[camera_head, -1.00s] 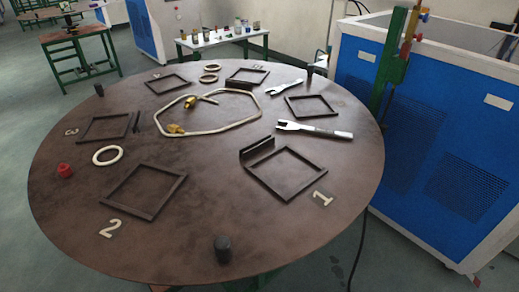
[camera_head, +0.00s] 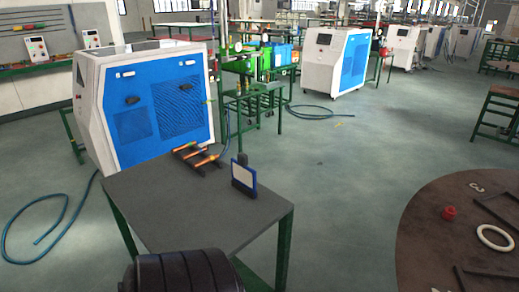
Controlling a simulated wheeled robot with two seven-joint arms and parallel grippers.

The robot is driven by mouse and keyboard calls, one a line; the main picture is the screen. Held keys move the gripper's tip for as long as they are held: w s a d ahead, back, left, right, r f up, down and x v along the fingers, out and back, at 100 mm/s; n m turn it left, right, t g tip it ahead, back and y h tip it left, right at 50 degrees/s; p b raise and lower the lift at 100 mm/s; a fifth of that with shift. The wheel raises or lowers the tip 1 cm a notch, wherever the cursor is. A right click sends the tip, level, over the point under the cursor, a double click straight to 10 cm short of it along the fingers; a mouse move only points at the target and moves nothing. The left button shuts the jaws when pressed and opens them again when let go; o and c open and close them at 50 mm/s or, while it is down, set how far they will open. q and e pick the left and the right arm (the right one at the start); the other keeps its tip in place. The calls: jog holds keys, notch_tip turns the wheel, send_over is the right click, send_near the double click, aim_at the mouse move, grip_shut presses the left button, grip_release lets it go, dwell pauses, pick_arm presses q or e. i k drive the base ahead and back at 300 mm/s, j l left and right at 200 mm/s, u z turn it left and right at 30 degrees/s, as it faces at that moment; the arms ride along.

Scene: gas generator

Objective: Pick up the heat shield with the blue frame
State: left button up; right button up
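The heat shield with the blue frame (camera_head: 244,180) stands upright near the right edge of a small grey-topped table (camera_head: 165,205). It has a pale panel, a blue border and a dark upright part behind its top edge. Neither of my grippers is in view. Nothing is seen touching the shield.
A dark rack with orange-tipped torches (camera_head: 196,156) lies left of the shield. A blue and white machine (camera_head: 160,105) stands behind the table. A round brown table (camera_head: 430,235) is at right, with open floor between. A dark ribbed cylinder (camera_head: 180,272) shows at bottom; I cannot tell what it is.

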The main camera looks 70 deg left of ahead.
aim_at(245, 176)
jog(key=u, duration=2.25)
